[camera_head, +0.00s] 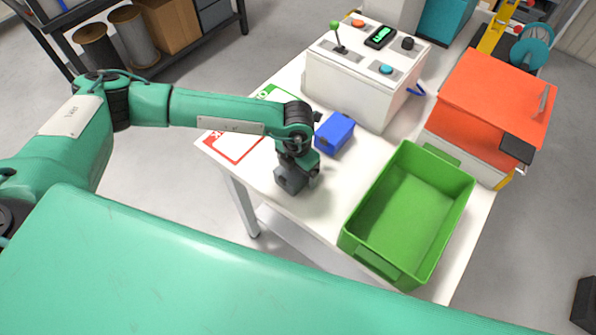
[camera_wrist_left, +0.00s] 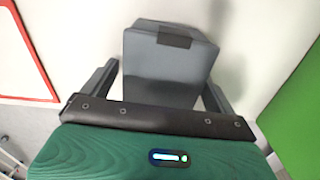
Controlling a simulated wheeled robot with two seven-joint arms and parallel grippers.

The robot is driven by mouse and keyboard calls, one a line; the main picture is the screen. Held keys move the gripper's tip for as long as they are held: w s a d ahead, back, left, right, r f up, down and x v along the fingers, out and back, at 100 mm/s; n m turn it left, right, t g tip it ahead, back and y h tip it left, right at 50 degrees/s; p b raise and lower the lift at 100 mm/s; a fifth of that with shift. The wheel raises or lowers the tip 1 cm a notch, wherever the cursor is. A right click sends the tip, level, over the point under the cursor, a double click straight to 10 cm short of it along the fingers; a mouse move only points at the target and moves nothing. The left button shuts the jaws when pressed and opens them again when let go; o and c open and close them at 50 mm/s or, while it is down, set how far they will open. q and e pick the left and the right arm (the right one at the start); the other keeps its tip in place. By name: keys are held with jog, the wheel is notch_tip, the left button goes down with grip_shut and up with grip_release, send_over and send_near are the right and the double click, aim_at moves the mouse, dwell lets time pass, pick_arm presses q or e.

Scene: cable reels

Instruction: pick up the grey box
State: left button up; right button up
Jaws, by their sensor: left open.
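The grey box (camera_head: 288,181) is on the white table, left of the green bin, and is partly hidden by my left gripper (camera_head: 299,171) above it. In the left wrist view the grey box (camera_wrist_left: 165,55) shows a darker strip along one edge. It lies between the two fingers of my left gripper (camera_wrist_left: 162,92), which is open with a finger on either side. A narrow gap shows at the left finger; contact at the right finger is unclear. My right gripper is not in view.
A blue box (camera_head: 335,133) lies just behind the gripper. An empty green bin (camera_head: 408,216) stands to the right, and a white control box (camera_head: 350,92) behind. A red-outlined mat (camera_head: 234,146) and a green-outlined mat (camera_head: 274,93) are at left. An orange-lidded box (camera_head: 494,100) stands at far right.

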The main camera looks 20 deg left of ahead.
pick_arm(q)
jog(key=c, duration=1.1)
jog(key=shift+r, duration=0.1)
jog(key=shift+c, duration=0.2)
